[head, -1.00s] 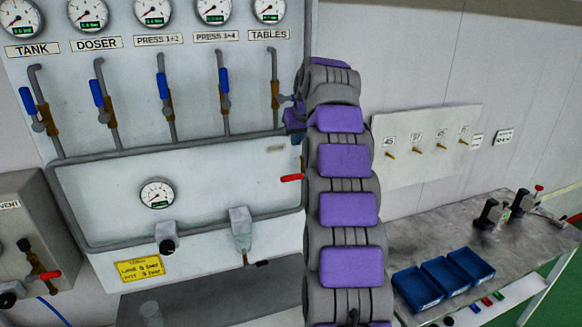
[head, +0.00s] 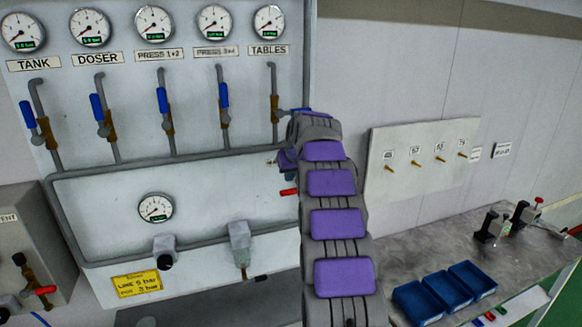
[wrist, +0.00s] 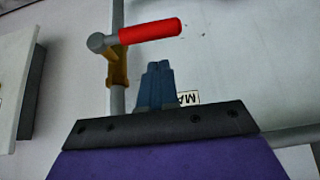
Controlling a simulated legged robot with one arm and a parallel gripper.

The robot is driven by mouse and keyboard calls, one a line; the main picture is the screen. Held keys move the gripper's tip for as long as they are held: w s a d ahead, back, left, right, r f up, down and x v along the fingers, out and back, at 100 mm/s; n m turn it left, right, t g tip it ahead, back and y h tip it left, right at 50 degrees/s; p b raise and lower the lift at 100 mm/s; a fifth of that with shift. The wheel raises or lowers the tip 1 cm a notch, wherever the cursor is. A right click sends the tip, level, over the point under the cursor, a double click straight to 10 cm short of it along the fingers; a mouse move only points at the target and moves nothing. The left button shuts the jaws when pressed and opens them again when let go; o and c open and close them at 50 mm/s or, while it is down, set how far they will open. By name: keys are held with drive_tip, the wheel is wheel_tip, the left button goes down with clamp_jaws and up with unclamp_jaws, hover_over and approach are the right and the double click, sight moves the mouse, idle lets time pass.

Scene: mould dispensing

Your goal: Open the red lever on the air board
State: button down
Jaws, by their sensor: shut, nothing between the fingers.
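The red lever (wrist: 150,30) shows at the top of the wrist view. It sticks out sideways, crosswise to its pipe, from a brass valve (wrist: 117,65). In the head view the red lever (head: 289,192) peeks out left of my arm, which hides its valve. My gripper (wrist: 158,66) is shut and empty. In the wrist view its fingertips are just below the lever, with a visible gap in the picture; the depth between them is unclear. The air board (head: 230,180) carries the lever at its right edge.
Several blue-handled valves (head: 163,100) line the board under gauges (head: 155,22). A panel with small brass pegs (head: 425,150) hangs to the right. A bench (head: 430,255) holds blue bins (head: 445,290). A yellow note (head: 137,283) is at lower left.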

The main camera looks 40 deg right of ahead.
sight(287, 191)
drive_tip(key=shift+s+a+f, duration=0.1)
drive_tip(key=shift+s+f, duration=0.25)
drive_tip(key=shift+f, duration=0.95)
drive_tip(key=shift+a, duration=0.1)
drive_tip(key=shift+w+a+f+n+g+h+b, duration=0.15)
drive_tip(key=shift+a+f+n+h+b, duration=0.15)
drive_tip(key=shift+f+h, duration=0.3)
drive_tip(key=shift+s+a+f+n+g+h+b, duration=0.1)
drive_tip(key=shift+a+f+n+g+h+b, duration=0.1)
drive_tip(key=shift+f+h+b, duration=0.4)
drive_tip(key=s+d+f+n+h+b, duration=0.1)
drive_tip(key=d+f+n+h+b, duration=0.3)
drive_tip(key=f+h+b, duration=0.5)
drive_tip(key=shift+f+g+h+b, duration=0.35)
drive_tip(key=shift+h+b, duration=0.65)
drive_tip(key=shift+b, duration=2.9)
drive_tip(key=shift+s+d+r, duration=0.1)
